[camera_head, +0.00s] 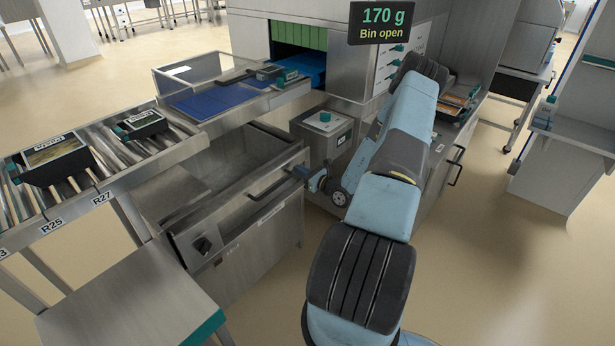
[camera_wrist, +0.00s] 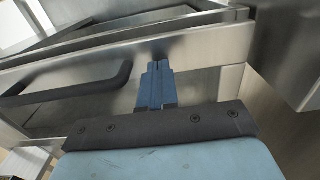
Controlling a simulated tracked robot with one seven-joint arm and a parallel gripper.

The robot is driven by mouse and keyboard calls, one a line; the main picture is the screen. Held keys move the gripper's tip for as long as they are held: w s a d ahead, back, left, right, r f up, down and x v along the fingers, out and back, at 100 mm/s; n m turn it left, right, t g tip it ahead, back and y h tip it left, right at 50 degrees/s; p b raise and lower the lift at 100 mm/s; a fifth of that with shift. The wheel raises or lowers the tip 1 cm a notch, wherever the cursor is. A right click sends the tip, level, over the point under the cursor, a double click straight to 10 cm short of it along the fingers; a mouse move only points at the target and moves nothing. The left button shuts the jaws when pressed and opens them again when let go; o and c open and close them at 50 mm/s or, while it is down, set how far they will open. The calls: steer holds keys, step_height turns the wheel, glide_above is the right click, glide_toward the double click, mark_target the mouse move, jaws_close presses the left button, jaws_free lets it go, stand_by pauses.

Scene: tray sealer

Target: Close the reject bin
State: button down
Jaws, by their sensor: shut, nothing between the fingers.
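The reject bin (camera_head: 243,222) is a steel drawer below the conveyor line, pulled out with its open top showing. A dark bar handle (camera_head: 273,183) runs along the upper part of its front and also shows in the wrist view (camera_wrist: 75,88). My gripper (camera_head: 300,171) is at the right end of the bin's front, close to the handle's right end. In the wrist view my gripper (camera_wrist: 158,68) is shut and empty, its blue fingers pointing at the steel front panel right of the handle. I cannot tell whether the fingertips touch the panel. A display (camera_head: 382,23) reads "170 g" and "Bin open".
A roller conveyor (camera_head: 100,160) with dark trays runs at the left. A steel side table (camera_head: 130,295) stands at front left. Open floor (camera_head: 490,270) lies to the right.

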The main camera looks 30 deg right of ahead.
mark_target(291, 165)
steer(key=shift+w+a, duration=0.2)
steer(key=shift+w, duration=0.3)
steer(key=x, duration=0.4)
steer(key=shift+w, duration=0.1)
steer(key=shift+w+a+r, duration=0.15)
steer(key=shift+w, duration=0.1)
steer(key=shift+s, duration=0.45)
steer(key=v, duration=1.3)
steer(key=shift+s+d, duration=0.3)
steer(key=shift+d, duration=0.05)
